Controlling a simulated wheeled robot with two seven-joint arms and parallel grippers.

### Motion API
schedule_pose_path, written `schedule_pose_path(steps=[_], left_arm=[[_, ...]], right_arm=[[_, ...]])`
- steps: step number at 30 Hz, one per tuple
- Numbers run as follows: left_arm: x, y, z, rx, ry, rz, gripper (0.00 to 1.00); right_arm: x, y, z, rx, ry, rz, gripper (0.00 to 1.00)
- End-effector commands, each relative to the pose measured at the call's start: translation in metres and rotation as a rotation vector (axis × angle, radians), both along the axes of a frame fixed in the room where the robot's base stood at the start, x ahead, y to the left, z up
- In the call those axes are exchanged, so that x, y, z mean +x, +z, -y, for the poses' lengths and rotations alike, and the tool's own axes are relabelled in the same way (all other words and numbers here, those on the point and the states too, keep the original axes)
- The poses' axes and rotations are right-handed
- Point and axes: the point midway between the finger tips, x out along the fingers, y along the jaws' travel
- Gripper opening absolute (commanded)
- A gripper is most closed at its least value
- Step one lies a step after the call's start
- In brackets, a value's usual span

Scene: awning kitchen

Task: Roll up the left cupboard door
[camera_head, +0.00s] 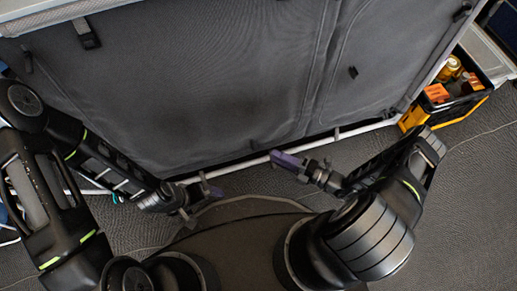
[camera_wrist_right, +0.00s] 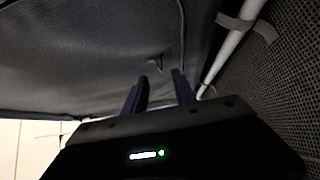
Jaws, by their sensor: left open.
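The cupboard's left door (camera_head: 190,85) is a dark grey fabric panel filling much of the head view. It hangs down flat, and its lower edge lies near a white tube frame. My left gripper (camera_head: 203,197) is open just below the lower edge, left of centre. My right gripper (camera_head: 290,162) is close to the white tube near the lower middle. In the right wrist view its two fingers (camera_wrist_right: 160,95) stand apart with nothing seen between them. Grey fabric with a small dark tab (camera_wrist_right: 155,63) lies beyond the fingers.
A seam (camera_head: 320,60) divides the left panel from the right panel (camera_head: 395,60). A dark strap buckle (camera_head: 87,36) hangs at the top left. A black and yellow crate (camera_head: 440,108) with cans and boxes stands on the right. Cables lie on the grey floor (camera_head: 460,210).

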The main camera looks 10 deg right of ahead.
Motion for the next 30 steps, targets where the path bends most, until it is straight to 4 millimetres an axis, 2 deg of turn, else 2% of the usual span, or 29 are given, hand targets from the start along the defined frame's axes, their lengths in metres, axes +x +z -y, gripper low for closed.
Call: schedule_pose_path(steps=[8, 21, 30], left_arm=[[0.0, -0.004, 0.0, 0.0, 0.0, -0.001, 1.0], [0.002, -0.015, -0.001, -0.003, 0.001, 0.0, 1.0], [0.002, -0.015, -0.001, -0.003, 0.002, 0.0, 1.0]], right_arm=[[0.009, -0.001, -0.011, 0.0, 0.003, 0.001, 0.33], [0.048, -0.001, -0.056, -0.002, 0.004, 0.001, 0.33], [0.051, 0.0, -0.06, -0.002, 0.003, 0.001, 0.33]])
